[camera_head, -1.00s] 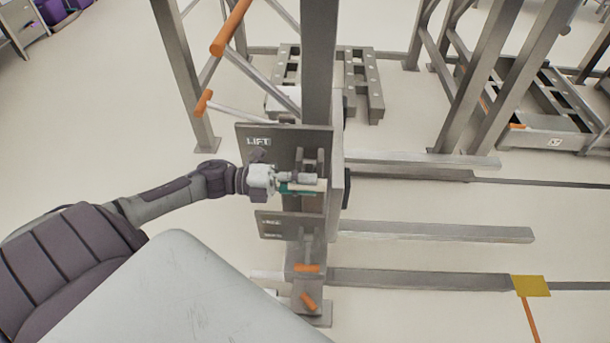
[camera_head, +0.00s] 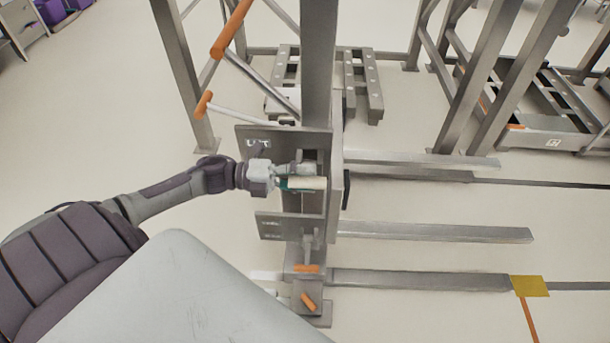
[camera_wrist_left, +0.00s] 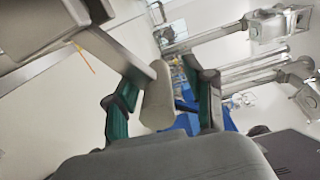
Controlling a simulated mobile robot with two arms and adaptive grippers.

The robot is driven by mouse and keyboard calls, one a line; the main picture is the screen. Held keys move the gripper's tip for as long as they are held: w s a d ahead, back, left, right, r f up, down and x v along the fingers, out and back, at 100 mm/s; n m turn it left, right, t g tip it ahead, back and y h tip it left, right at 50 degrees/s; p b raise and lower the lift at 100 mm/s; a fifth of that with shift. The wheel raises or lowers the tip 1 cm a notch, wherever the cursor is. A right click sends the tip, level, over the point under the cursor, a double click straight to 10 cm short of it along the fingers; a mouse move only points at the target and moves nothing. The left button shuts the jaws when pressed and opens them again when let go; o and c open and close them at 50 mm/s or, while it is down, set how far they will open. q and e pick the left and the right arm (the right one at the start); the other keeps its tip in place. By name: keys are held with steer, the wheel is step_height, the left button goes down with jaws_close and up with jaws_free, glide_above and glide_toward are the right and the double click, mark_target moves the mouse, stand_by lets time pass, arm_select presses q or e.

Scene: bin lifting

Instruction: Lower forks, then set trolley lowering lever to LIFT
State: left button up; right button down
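The lowering lever's cream handle (camera_head: 308,183) sticks out to the right in front of the grey trolley's upright. My left gripper (camera_head: 298,178) is at this handle, with its fingers spread. In the left wrist view the handle (camera_wrist_left: 158,98) lies between the two green-padded fingers, with gaps beside it, so the gripper looks open around it. A lower plate (camera_head: 272,225) has small labels I cannot read. Two grey forks (camera_head: 435,232) extend right, above the floor-level legs. My right gripper is out of view.
Orange-gripped bars (camera_head: 232,28) stand above the plate, and orange pedals (camera_head: 308,302) sit low at the trolley's base. A grey rack (camera_head: 358,85) is behind, and another frame (camera_head: 550,122) stands at the right. Floor at the left is clear.

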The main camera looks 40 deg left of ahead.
arm_select(q)
steer(key=shift+s+f, duration=0.1)
steer(key=shift+s+a, duration=0.1)
steer(key=shift+a, duration=0.05)
steer(key=v, duration=1.1)
steer(key=shift+a, duration=0.35)
